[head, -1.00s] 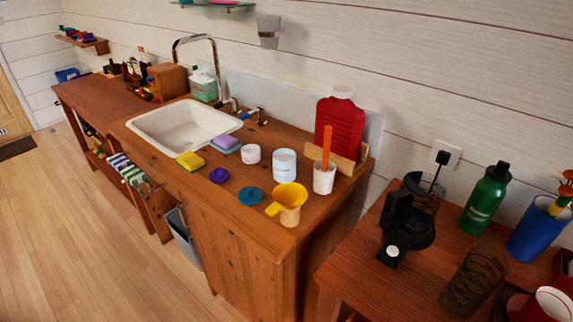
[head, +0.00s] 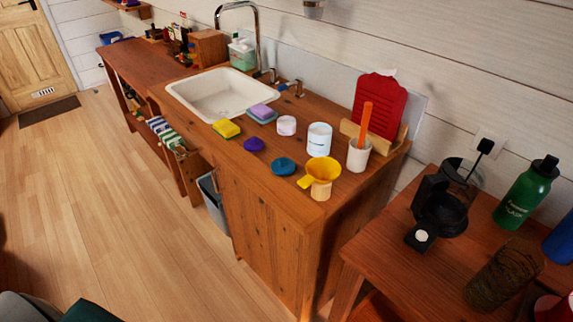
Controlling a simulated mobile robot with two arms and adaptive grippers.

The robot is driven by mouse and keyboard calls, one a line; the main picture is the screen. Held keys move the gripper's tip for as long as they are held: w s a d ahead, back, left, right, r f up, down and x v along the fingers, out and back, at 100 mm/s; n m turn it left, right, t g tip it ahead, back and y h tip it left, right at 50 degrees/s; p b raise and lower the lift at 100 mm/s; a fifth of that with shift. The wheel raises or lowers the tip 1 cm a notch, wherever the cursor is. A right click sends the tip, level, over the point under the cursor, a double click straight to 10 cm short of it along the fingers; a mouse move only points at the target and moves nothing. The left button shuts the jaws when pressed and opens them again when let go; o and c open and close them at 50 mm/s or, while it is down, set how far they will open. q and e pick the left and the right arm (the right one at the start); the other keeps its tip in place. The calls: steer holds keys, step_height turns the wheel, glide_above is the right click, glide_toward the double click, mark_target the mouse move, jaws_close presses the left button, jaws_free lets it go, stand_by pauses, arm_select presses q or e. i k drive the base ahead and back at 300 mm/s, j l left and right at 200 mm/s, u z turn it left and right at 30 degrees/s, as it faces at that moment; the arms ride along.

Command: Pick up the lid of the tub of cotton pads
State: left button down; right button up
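On the wooden sink counter stand a white cylindrical tub (head: 319,139) with a faint bluish label and a smaller pale pink-white tub (head: 286,125). A round teal lid (head: 283,166) lies flat in front of the white tub. A round purple lid (head: 254,145) lies to its left, near the counter's front edge. I cannot read the labels, so I cannot tell which tub holds cotton pads or which lid is its own. Neither of my grippers is in view.
A yellow funnel (head: 321,171) on a beige holder stands just right of the teal lid. A white cup (head: 359,155) with an orange stick, sponges (head: 227,128) and a sink (head: 221,95) are nearby. A coffee maker (head: 440,206) stands on the right table. Floor (head: 130,215) before the counter is clear.

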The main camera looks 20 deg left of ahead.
mark_target(281, 167)
steer(key=z, duration=0.35)
steer(key=j+z, duration=0.9)
steer(key=j, duration=0.2)
steer(key=k, duration=0.05)
